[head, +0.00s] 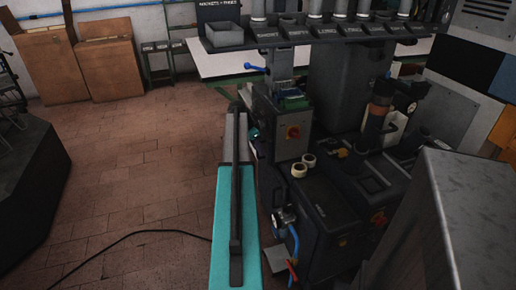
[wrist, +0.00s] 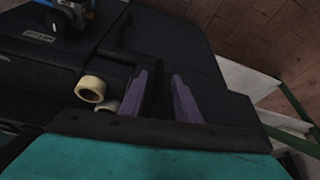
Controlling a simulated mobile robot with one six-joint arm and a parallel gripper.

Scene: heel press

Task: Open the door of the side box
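The side box (head: 294,145) is a grey cabinet on the left flank of the dark press, with a red-and-yellow rotary switch on its near face. Its door looks shut; no gap or handle shows clearly. My gripper has two purple fingers (wrist: 168,98) in the wrist view, set apart with a dark strip visible between them. I cannot tell whether they touch anything. A teal body with a dark edge hides their bases. In the head view the fingers cannot be made out; a small teal part shows at the box's left edge.
Two cream cups (head: 303,165) stand on the press just in front of the box; they also show in the wrist view (wrist: 91,88). A blue-rimmed gauge (head: 286,215) sticks out nearer me. A blue lever (head: 254,67) is behind. Brick floor (head: 140,170) lies open at the left, crossed by a black cable.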

